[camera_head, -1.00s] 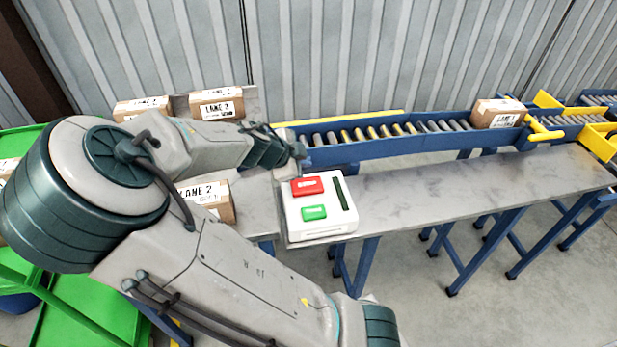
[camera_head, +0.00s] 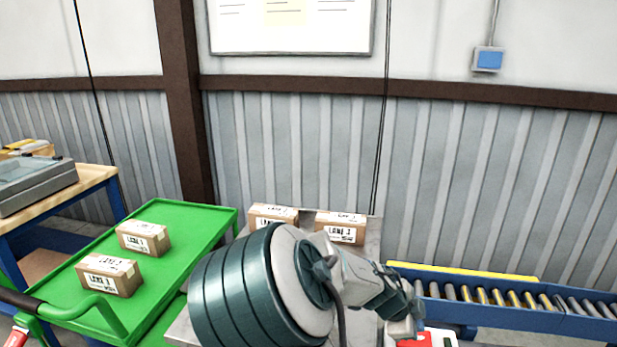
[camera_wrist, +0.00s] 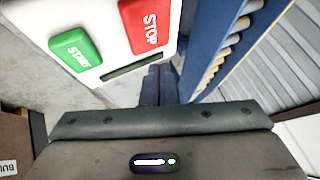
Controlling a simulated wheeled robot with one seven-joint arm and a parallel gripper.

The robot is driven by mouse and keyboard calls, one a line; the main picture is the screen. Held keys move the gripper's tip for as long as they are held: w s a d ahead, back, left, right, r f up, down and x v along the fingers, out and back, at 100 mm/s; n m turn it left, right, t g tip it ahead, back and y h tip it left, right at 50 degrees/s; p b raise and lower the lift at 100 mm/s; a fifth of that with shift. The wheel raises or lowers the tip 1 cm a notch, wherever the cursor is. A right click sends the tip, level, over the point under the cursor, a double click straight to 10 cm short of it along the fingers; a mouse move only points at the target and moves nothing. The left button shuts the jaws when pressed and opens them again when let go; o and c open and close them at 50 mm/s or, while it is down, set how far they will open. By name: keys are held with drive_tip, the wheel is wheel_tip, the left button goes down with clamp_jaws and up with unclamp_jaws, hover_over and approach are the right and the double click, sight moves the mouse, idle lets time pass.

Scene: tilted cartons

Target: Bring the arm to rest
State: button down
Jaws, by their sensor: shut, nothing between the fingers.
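My arm reaches across the lower middle of the head view, and my gripper (camera_head: 408,322) is at its far end, by the white control box (camera_head: 452,338). The wrist view shows my gripper (camera_wrist: 158,85) with its dark fingers together and empty. The control box (camera_wrist: 95,14) fills the upper left there, with a green START button (camera_wrist: 75,53) and a red STOP button (camera_wrist: 147,24). The fingers appear beside the box; whether they touch it cannot be told. Most of the box is cut off in the head view.
A green cart (camera_head: 190,222) at left carries two cartons (camera_head: 143,238). Two more cartons (camera_head: 341,228) stand on a grey table behind my arm. A roller conveyor (camera_head: 520,308) runs right. A wooden workbench (camera_head: 90,182) is at far left. A corrugated wall stands behind.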

drive_tip(key=s+f+n+y, duration=0.1)
drive_tip(key=s+a+f+n+g+y, duration=0.1)
drive_tip(key=s, duration=0.1)
drive_tip(key=shift+a+n+y, duration=0.2)
drive_tip(key=shift+n+y, duration=0.1)
drive_tip(key=s+a+n+y, duration=0.1)
drive_tip(key=s+a+r+n+y, duration=0.1)
drive_tip(key=n, duration=0.1)
drive_tip(key=s+a+n+y+p, duration=0.1)
drive_tip(key=shift+s+a+r+n+g, duration=0.3)
drive_tip(key=shift+a+r+n, duration=0.1)
drive_tip(key=s+a+r+n+t+y, duration=0.1)
drive_tip(key=s+a+r+n, duration=0.2)
drive_tip(key=s+r+n, duration=0.2)
drive_tip(key=s+a+r+n+t+y+p, duration=0.1)
drive_tip(key=s+a+r+n, duration=0.2)
drive_tip(key=s+r+n, duration=0.2)
wheel_tip(320, 180, up, 3)
drive_tip(key=n, duration=0.4)
drive_tip(key=shift+s+a, duration=0.15)
drive_tip(key=shift+a, duration=0.2)
drive_tip(key=shift+r, duration=0.1)
